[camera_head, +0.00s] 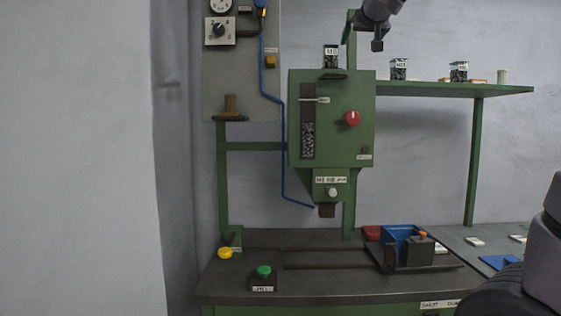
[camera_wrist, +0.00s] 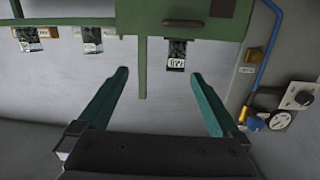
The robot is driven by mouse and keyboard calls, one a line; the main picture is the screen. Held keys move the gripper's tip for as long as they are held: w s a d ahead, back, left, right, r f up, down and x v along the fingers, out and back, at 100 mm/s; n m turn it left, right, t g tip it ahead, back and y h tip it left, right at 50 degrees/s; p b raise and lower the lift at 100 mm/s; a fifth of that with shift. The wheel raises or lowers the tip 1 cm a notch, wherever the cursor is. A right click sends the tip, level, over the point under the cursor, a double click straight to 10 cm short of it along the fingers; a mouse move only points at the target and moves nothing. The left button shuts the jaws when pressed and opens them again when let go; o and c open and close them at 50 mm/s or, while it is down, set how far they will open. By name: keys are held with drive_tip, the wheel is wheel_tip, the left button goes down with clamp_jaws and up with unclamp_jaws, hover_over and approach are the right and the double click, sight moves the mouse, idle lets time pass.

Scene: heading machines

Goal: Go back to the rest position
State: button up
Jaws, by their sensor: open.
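My gripper (camera_wrist: 157,74) shows in the wrist view with its two teal fingers spread wide apart. Nothing is between them. The view is upside down, and the fingers point toward the wall and the green machine's upper part.
A gauge panel (camera_head: 240,80) stands left. Bare wall lies further left.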

drive_tip(key=s+d+f+m+g, duration=0.1)
drive_tip(key=s+d+f+g, duration=0.2)
drive_tip(key=s+f, duration=0.45)
drive_tip(key=s+d+f+m+g, duration=0.15)
drive_tip(key=s+d+f, duration=0.3)
drive_tip(key=f, duration=0.65)
drive_tip(key=s+a+f+g+y, duration=0.1)
drive_tip(key=s+a+f+g, duration=0.1)
drive_tip(key=s+f, duration=0.5)
drive_tip(key=s+a+f+g+y, duration=0.2)
drive_tip(key=s+a+f+g, duration=0.1)
drive_tip(key=s+f, duration=0.4)
drive_tip(key=shift+a+f, duration=0.2)
drive_tip(key=shift+f, duration=0.3)
